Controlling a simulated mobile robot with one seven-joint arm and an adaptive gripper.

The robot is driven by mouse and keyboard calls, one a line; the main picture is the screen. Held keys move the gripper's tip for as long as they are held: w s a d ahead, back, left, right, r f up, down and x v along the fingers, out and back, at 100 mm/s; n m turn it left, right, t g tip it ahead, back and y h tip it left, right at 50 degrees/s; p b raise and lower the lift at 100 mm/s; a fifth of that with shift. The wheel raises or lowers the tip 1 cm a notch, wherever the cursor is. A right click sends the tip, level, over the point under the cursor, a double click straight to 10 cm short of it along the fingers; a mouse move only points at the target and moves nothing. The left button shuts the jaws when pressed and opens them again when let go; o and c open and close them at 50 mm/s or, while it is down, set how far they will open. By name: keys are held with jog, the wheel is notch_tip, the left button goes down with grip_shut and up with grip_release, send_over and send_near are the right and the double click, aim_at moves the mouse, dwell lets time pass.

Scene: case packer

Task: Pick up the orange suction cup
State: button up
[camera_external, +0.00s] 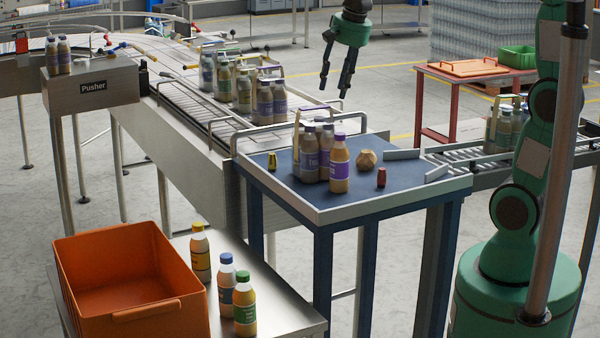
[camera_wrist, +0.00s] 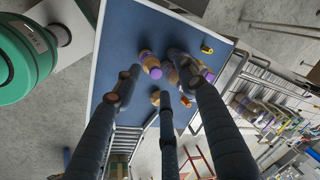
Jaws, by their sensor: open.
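Two small cup-like pieces stand on the blue-topped table, and I cannot tell for sure which is the orange suction cup. One is a yellow-orange and dark piece (camera_external: 272,161) near the table's left edge; a similar orange-yellow piece shows in the wrist view (camera_wrist: 207,49). My gripper (camera_external: 337,88) is open and empty, high above the table's far side, fingers pointing down. Its dark fingers (camera_wrist: 155,84) spread over the table in the wrist view.
A carrier of purple-labelled bottles (camera_external: 311,160) and a single purple-capped bottle (camera_external: 339,165) stand mid-table. A tan faceted object (camera_external: 366,159) is beside them. The table (camera_external: 300,202) has raised rims; conveyors adjoin it. An orange crate (camera_external: 130,270) and loose bottles stand in front.

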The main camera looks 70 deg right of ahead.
jog(key=w+d+f+m+g+p, duration=0.1)
jog(key=w+d+f+m+p, duration=0.25)
jog(key=d, duration=0.75)
jog(key=w+d+m+g+p, duration=0.1)
jog(key=w+d+m+p, duration=0.35)
jog(key=d, duration=0.75)
jog(key=d+f+m+y+p, duration=0.1)
jog(key=d+f+m, duration=0.25)
jog(key=d, duration=0.35)
jog(key=d+f+m+p, duration=0.1)
jog(key=d+f+m, duration=0.2)
jog(key=d+m, duration=0.3)
jog(key=shift+n+g, duration=0.35)
jog(key=shift+g, duration=0.05)
jog(key=f, duration=0.5)
jog(key=shift+s+d+f, duration=0.3)
jog(key=shift+d, duration=0.1)
jog(key=shift+f, duration=0.1)
jog(key=shift+f+p, duration=0.55)
jog(key=shift+f, duration=3.65)
